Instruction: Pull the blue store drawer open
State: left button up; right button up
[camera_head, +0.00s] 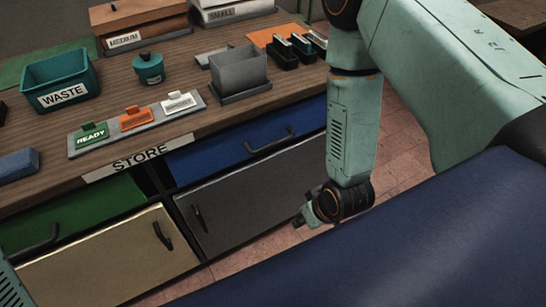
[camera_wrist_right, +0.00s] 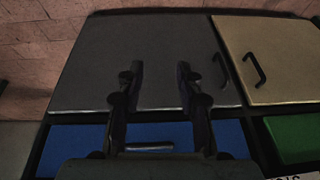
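The blue drawer (camera_head: 205,158) is under the worktop, right of the STORE label (camera_head: 140,157). Its front looks closed, with a dark bar handle (camera_head: 268,140). My right gripper (camera_head: 308,214) hangs in front of the grey door, lower than the drawer handle and apart from it; my forearm partly hides it. In the right wrist view its two fingers (camera_wrist_right: 159,75) are spread with nothing between them, over the grey door. There the blue drawer (camera_wrist_right: 80,147) and its handle (camera_wrist_right: 150,147) lie low in the picture, partly hidden behind the gripper. My left gripper is not in view.
Below the blue drawer is a grey door (camera_head: 255,190); a green drawer (camera_head: 75,213) and beige door (camera_head: 110,260) stand to the left. The worktop holds a WASTE bin (camera_head: 60,80), a grey box (camera_head: 240,72) and tagged blocks. Tiled floor (camera_head: 398,150) is clear at the right.

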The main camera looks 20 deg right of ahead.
jog(key=w+f+m+t+b, duration=0.3)
jog(key=w+f+b, duration=0.1)
jog(key=w+b, duration=0.15)
jog(key=m+t+b, duration=0.5)
jog(key=m+t, duration=0.4)
jog(key=m, duration=0.5)
send_near(273, 144)
jog(key=w, duration=0.3)
jog(key=shift+m+g+y, duration=0.3)
jog(key=x, duration=0.2)
jog(key=b+x, duration=0.1)
jog(key=x, duration=0.4)
jog(key=shift+w+d+f+b, duration=0.2)
jog(key=shift+w+f+b, duration=0.05)
jog(key=shift+f+b, duration=0.15)
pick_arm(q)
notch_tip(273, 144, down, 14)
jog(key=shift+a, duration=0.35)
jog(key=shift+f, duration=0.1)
pick_arm(e)
grip_shut()
